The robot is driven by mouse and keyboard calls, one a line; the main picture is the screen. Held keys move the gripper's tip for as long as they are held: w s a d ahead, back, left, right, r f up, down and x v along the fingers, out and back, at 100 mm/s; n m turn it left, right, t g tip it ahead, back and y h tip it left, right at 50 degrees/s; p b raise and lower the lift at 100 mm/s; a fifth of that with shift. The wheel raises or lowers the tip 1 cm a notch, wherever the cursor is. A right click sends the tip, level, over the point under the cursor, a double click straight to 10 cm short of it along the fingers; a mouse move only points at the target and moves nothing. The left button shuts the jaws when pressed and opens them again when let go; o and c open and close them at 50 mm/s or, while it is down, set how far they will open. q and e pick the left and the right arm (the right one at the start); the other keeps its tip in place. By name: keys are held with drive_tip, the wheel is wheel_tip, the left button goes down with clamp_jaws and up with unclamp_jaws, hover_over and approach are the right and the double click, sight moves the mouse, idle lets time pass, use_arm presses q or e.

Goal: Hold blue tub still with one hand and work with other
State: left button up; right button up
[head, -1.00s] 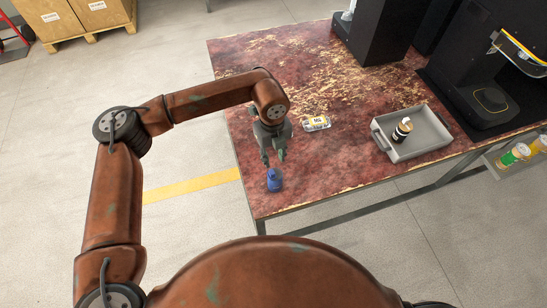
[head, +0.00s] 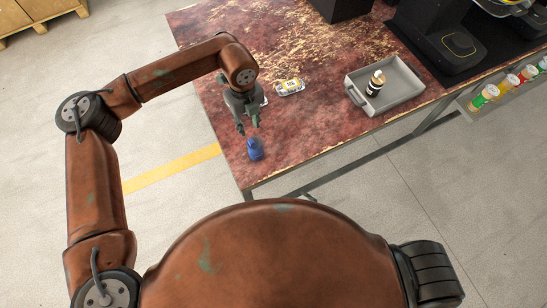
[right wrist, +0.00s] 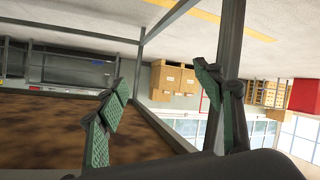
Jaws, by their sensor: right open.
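The blue tub (head: 255,149) stands near the front left corner of the worn red table (head: 300,125). My left gripper (head: 247,127) points down just behind the tub, with its fingers apart and nothing seen between them; it looks clear of the tub or barely above it. My right gripper (right wrist: 165,125) shows only in the right wrist view, open and empty, with green padded fingers spread beside a table frame. The tub is not in the right wrist view.
A grey tray (head: 400,92) on the table holds a dark bottle with a white label (head: 376,83). A small labelled pack (head: 289,87) lies behind my left gripper. A black machine (head: 450,45) stands at the back right. Several small jars (head: 484,96) sit on a side rack.

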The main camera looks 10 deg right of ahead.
drive_tip(key=a+r+n+g+y, duration=0.1)
drive_tip(key=a+r+n+y, duration=0.2)
drive_tip(key=a+r, duration=0.35)
drive_tip(key=a+r+n+g+y, duration=0.1)
drive_tip(key=a+r+n+y, duration=0.25)
drive_tip(key=r, duration=0.65)
drive_tip(key=a+r+n+g+y, duration=0.1)
drive_tip(key=a+r+n+y, duration=0.1)
drive_tip(key=a+r+y, duration=0.35)
drive_tip(key=m+t+h, duration=0.4)
drive_tip(key=m+h, duration=0.1)
drive_tip(key=m, duration=0.5)
approach(262, 152)
drive_tip(key=shift+n, duration=0.25)
drive_tip(key=x, duration=0.5)
drive_tip(key=shift+s+r, duration=0.2)
drive_tip(key=shift+r, duration=0.1)
drive_tip(key=shift+w+a, duration=0.15)
drive_tip(key=shift+w, duration=0.15)
drive_tip(key=x, duration=0.7)
drive_tip(key=shift+a+f, duration=0.15)
drive_tip(key=shift+f, duration=0.05)
drive_tip(key=shift+c, duration=0.3)
